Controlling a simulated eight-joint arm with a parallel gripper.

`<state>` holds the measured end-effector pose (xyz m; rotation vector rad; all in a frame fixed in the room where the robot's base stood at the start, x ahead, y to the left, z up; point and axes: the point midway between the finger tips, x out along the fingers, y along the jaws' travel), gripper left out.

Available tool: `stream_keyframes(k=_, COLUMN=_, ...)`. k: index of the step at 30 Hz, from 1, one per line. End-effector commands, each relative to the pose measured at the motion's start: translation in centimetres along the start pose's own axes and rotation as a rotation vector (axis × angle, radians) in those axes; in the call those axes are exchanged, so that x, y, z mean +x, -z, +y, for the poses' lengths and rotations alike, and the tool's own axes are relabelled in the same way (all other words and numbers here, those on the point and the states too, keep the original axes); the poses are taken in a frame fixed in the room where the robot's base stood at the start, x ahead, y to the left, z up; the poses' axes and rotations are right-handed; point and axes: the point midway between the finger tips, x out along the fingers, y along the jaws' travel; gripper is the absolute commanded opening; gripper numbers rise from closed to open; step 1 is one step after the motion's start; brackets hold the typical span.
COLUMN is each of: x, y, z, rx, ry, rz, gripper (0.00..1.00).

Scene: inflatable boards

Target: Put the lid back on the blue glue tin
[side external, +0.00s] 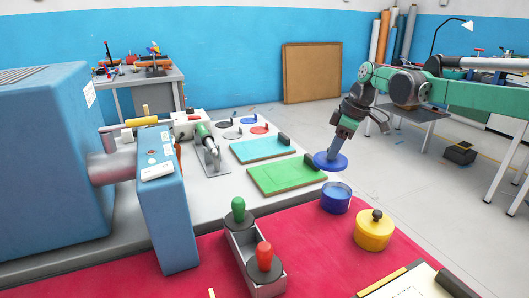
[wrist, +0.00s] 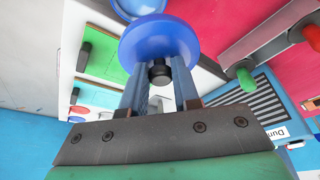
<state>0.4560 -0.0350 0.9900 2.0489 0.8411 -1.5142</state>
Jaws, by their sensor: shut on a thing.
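My gripper (side external: 335,146) is shut on the black knob (wrist: 159,73) of the blue lid (side external: 330,161). The lid is a round blue disc, roughly level, and also shows in the wrist view (wrist: 158,42) between and beyond the fingers. The blue glue tin (side external: 336,199) stands upright on the red mat, with a paler blue top. The lid is held above the tin and a little to its left in the side view, with a gap between them. In the wrist view part of the tin (wrist: 138,8) shows at the top edge, partly hidden by the lid.
A yellow tin with a knobbed lid (side external: 374,232) stands just right of the blue tin on the red mat (side external: 310,245). Green (side external: 285,178) and light-blue (side external: 262,148) boards lie to the left. A grey holder (side external: 250,255) with green and red-handled tools stands in front.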

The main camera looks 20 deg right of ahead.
Motion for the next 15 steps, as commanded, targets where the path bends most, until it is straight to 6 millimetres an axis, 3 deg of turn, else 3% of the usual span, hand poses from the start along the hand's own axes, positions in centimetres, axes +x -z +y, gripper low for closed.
stream_keyframes(k=4, x=0.9, y=-2.5, z=1.5, rx=0.002, ry=-0.002, rz=0.002, gripper=0.00)
stream_keyframes(k=15, x=3.7, y=-3.8, z=1.7, rx=-0.001, ry=-0.001, rz=0.002, gripper=0.00)
